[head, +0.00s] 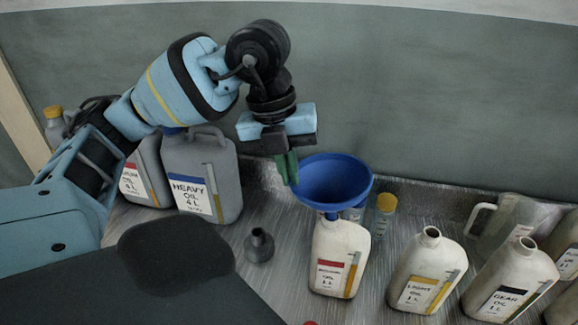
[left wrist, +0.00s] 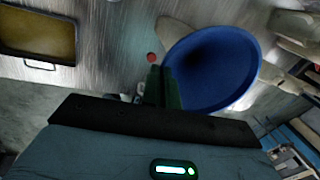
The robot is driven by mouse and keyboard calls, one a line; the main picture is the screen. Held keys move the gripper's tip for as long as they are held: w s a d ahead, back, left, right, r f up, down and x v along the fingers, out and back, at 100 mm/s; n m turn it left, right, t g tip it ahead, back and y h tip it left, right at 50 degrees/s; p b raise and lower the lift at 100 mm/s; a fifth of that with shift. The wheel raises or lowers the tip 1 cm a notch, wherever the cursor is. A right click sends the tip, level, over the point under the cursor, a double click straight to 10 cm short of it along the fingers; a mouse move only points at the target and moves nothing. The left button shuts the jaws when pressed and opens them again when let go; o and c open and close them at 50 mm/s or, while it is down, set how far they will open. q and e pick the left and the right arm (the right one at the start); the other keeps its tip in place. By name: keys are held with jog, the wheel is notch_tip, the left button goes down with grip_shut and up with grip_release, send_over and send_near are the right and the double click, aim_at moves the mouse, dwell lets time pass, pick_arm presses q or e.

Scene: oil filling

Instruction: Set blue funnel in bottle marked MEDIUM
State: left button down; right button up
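The blue funnel (head: 335,181) is over the pale bottle (head: 338,262) with a red label that seems to read MEDIUM. Its narrow spout meets the bottle's mouth; how deep it goes in is hidden. My left gripper (head: 289,167) is at the funnel's left rim, its green fingers pointing down. In the left wrist view the fingers (left wrist: 162,88) are close together with the rim of the funnel (left wrist: 212,68) between them, so it looks shut on the rim. Part of a pale bottle (left wrist: 178,36) shows behind the funnel there. My right gripper is not in view.
A LIGHT bottle (head: 427,272) and a GEAR bottle (head: 510,282) stand to the right, with a clear jug (head: 508,222) behind. HEAVY grey can (head: 203,175) is at the left. A small dark grey piece (head: 259,245) sits left of the MEDIUM bottle.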

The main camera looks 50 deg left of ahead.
pick_arm(q)
jog(key=shift+f+b, duration=0.3)
jog(key=shift+f, duration=0.55)
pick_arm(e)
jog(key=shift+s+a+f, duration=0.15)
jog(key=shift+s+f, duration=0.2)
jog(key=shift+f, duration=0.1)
pick_arm(q)
jog(key=c, duration=2.1)
grip_release()
jog(key=shift+c, duration=0.2)
jog(key=o, duration=0.5)
jog(key=shift+o, duration=0.2)
